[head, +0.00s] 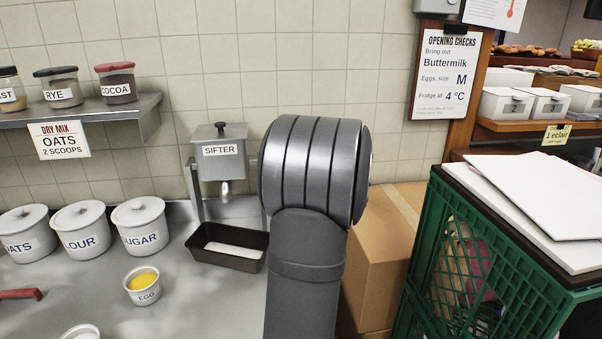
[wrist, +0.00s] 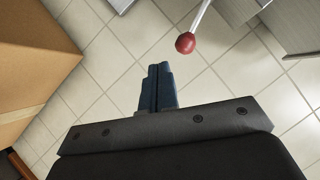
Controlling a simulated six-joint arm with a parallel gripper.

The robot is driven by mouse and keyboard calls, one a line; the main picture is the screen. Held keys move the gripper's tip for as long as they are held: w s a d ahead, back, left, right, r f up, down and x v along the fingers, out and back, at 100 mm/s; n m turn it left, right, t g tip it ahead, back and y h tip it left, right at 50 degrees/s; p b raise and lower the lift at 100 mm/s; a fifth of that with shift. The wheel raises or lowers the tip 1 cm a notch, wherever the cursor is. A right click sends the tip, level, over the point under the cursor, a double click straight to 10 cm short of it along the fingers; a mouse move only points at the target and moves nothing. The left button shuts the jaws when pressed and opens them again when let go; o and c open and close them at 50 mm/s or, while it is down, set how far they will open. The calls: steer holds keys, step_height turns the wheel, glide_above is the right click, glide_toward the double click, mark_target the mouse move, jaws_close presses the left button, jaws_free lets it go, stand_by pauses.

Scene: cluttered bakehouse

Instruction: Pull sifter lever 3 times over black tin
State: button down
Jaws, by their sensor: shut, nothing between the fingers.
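The grey sifter (head: 222,160), labelled SIFTER, is mounted on a metal stand near the tiled wall in the head view. The black tin (head: 197,254) sits on the counter below its spout, with a pale patch inside. A metal rod with a red ball knob (wrist: 185,43), which looks like the sifter lever, shows in the wrist view. My gripper (wrist: 158,68) has its blue fingers closed together and empty. The knob is up and right of the fingertips in that picture, apart from them. My arm hides the gripper and the lever in the head view.
A cardboard box (head: 385,245) and a green crate (head: 440,262) with white boards on top stand to the right. White canisters (head: 139,226) and a cup labelled EGG (head: 143,287) stand left of the tin. A jar shelf (head: 95,112) is at upper left.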

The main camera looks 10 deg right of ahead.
steer(key=v, duration=0.6)
steer(key=shift+s+d, duration=0.25)
steer(key=shift+d, duration=0.05)
steer(key=shift+a+r, duration=0.1)
steer(key=a+r+n+h, duration=0.4)
steer(key=a+r, duration=0.4)
steer(key=a, duration=0.2)
steer(key=shift+h, duration=0.6)
